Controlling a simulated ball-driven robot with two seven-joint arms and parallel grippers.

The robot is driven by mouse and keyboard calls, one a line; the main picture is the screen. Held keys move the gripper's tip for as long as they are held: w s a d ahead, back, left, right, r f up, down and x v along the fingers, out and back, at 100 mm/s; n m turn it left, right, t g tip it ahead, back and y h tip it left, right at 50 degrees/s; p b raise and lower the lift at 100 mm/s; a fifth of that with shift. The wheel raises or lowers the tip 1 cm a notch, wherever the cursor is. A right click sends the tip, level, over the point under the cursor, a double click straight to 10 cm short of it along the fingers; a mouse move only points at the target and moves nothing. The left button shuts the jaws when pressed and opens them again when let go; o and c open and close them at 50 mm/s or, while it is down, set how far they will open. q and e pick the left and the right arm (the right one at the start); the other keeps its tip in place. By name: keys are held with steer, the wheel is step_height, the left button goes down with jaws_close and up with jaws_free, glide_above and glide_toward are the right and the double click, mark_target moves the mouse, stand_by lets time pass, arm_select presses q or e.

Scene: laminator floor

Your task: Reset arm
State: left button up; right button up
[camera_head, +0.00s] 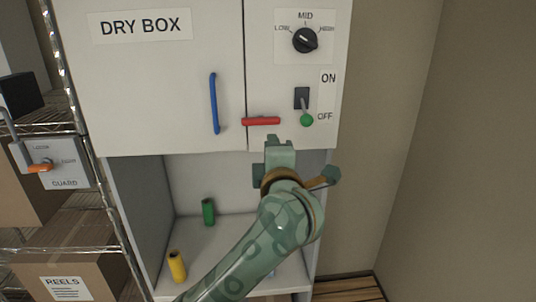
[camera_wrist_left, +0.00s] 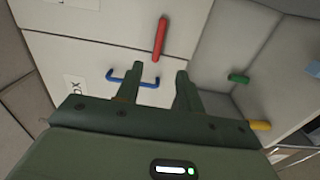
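My left gripper (camera_head: 279,143) is in front of the dry box (camera_head: 165,100), just below its red handle (camera_head: 261,121) and the green-tipped switch (camera_head: 306,120). The switch lever points down, by the OFF label. In the left wrist view my left gripper (camera_wrist_left: 155,80) has its two fingers apart with nothing between them. The red handle (camera_wrist_left: 160,40) and blue handle (camera_wrist_left: 133,80) show beyond the fingers, on the box front. My right gripper is in neither view.
A black dial (camera_head: 305,40) sits above the switch. A green cylinder (camera_head: 208,211) and a yellow cylinder (camera_head: 177,266) stand in the open bay below. A wire rack with a guard panel (camera_head: 55,163) and a REELS box (camera_head: 70,278) is at left. A bare wall is at right.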

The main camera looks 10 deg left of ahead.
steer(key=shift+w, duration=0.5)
